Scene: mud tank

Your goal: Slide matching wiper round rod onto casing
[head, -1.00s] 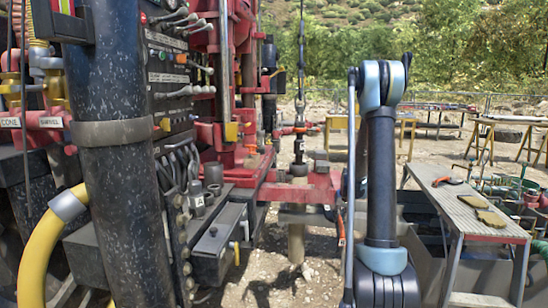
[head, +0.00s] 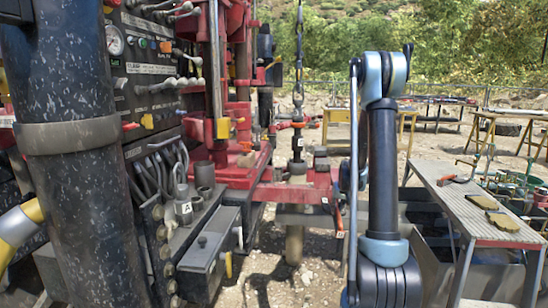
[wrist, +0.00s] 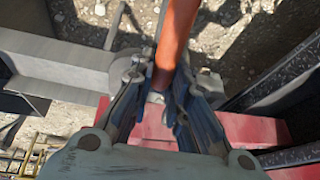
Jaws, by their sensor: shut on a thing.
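In the wrist view my gripper (wrist: 163,88) is shut on an orange, rod-like piece (wrist: 178,30) that runs out past the top edge. What this piece belongs to cannot be told. A small orange part (head: 339,213) shows beside my arm in the head view, where the gripper is mostly hidden. A dark vertical rod (head: 298,104) hangs at the middle of the rig. Below the red rig table (head: 268,193) a pale brown pipe (head: 294,246), apparently the casing, stands upright over the ground. No wiper can be made out clearly.
A black column (head: 75,200) and a lever panel (head: 150,70) stand close on the left. A grey box (head: 210,250) and a cylinder marked A (head: 184,211) sit before the rig. Gravel lies between.

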